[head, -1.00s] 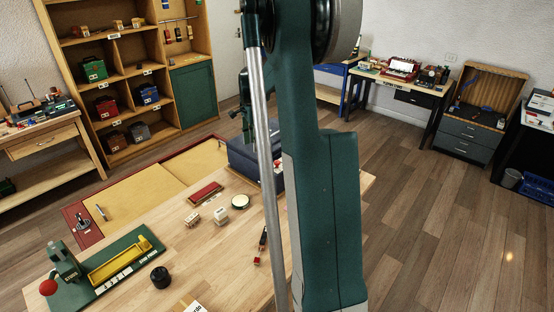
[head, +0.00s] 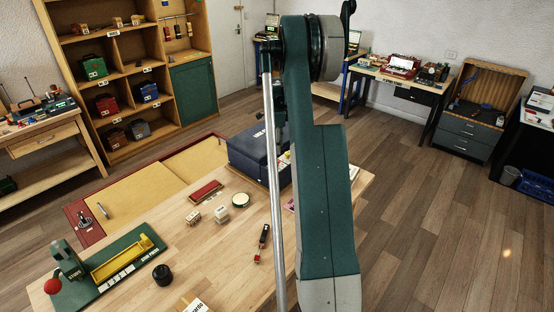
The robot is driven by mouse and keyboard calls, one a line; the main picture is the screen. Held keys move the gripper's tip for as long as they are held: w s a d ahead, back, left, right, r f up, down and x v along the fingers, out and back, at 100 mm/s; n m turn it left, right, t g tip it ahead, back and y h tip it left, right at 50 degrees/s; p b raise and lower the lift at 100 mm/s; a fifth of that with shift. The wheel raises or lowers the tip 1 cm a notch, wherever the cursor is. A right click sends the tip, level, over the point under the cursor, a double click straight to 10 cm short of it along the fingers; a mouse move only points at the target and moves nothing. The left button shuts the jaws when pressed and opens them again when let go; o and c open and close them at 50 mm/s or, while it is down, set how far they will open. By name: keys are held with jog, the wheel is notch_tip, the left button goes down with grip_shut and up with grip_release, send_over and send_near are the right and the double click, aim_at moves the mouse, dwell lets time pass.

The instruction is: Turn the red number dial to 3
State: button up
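I cannot make out a red number dial with readable digits in the head view. A small red and black tool (head: 262,242) lies on the wooden workbench (head: 215,255), just left of my arm's silver rod. A press (head: 66,262) with a round red knob stands at the bench's left end. What I can see of my gripper (head: 279,105) is a dark part behind my arm, above the dark blue case (head: 248,152). My arm hides most of it, so its fingers cannot be read.
The bench also holds a yellow tray (head: 122,258), a black round knob (head: 162,275), a red flat box (head: 205,191), two small pale blocks and a round tin (head: 240,200). Bare wood lies between them. My arm covers the bench's right part.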

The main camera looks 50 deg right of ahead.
aim_at(277, 160)
jog(key=shift+f+p, duration=0.35)
jog(key=shift+f, duration=3.5)
jog(key=c, duration=0.9)
